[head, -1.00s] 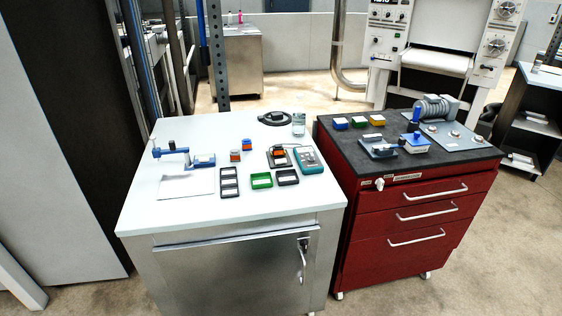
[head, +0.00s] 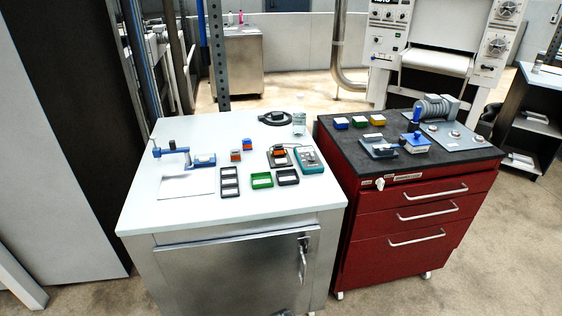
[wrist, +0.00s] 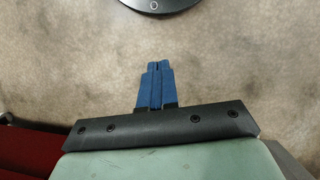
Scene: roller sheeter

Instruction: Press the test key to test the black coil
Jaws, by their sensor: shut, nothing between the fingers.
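In the head view a teal handheld tester (head: 309,160) lies near the right edge of the white table, with a small screen and a face too small to make out a test key. Beside it on the left is a black base (head: 279,157) with an orange-and-dark block on it. A black ring-shaped object (head: 275,118) lies at the table's back; I cannot tell which item is the black coil. My gripper (wrist: 155,68) shows only in the wrist view, its blue fingers shut and empty, over bare floor, apart from these objects.
Two small red-and-blue blocks (head: 241,150), black and green trays (head: 261,180), a blue fixture (head: 187,158) and a clear glass (head: 298,123) stand on the white table (head: 150,215). A red drawer cabinet (head: 410,220) with a dark top stands to the right.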

